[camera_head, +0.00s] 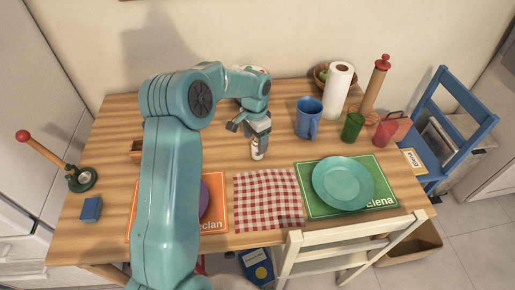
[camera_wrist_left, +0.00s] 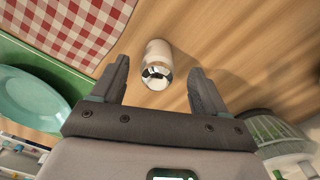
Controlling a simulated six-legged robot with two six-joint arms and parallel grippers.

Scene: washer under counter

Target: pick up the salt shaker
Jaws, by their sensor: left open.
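The salt shaker (camera_head: 257,153) is a small white shaker standing on the wooden table, just behind the checkered cloth. In the left wrist view the shaker (camera_wrist_left: 157,64) has a pale body and a shiny metal top, and it lies between and a little beyond the fingertips. My left gripper (camera_head: 256,140) is above the shaker and partly covers it in the head view. Its two fingers (camera_wrist_left: 160,80) are apart, with nothing held and a gap on either side of the shaker. My right gripper is in neither view.
The red checkered cloth (camera_head: 267,199) lies in front of the shaker. A teal plate (camera_head: 343,182) sits on a green Elena mat to the right. A blue mug (camera_head: 308,118), paper towel roll (camera_head: 338,88) and green cup (camera_head: 352,126) stand behind right. My left arm hides part of the table's left side.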

